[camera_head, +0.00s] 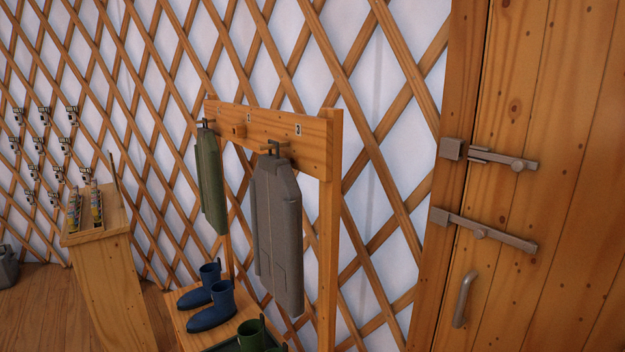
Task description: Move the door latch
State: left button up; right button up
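A wooden door (545,90) stands at the right of the head view. It carries two grey metal latches. The upper latch (505,160) has a bar with a round knob, and its keeper (450,149) sits on the door frame to the left. A small gap shows between that keeper and the bar. The lower latch (490,232) slopes down to the right, and its bar reaches its keeper (438,216) on the frame. A grey door handle (463,300) is below them. Neither of my grippers is in view.
A wooden coat rack (331,240) left of the door holds a grey coat (278,235) and a green coat (210,180). Blue boots (212,310) and green boots (252,335) stand at its base. A wooden stand (105,275) is farther left. A lattice wall (385,110) runs behind.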

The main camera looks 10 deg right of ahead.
aim_at(479, 230)
jog(key=z, duration=1.25)
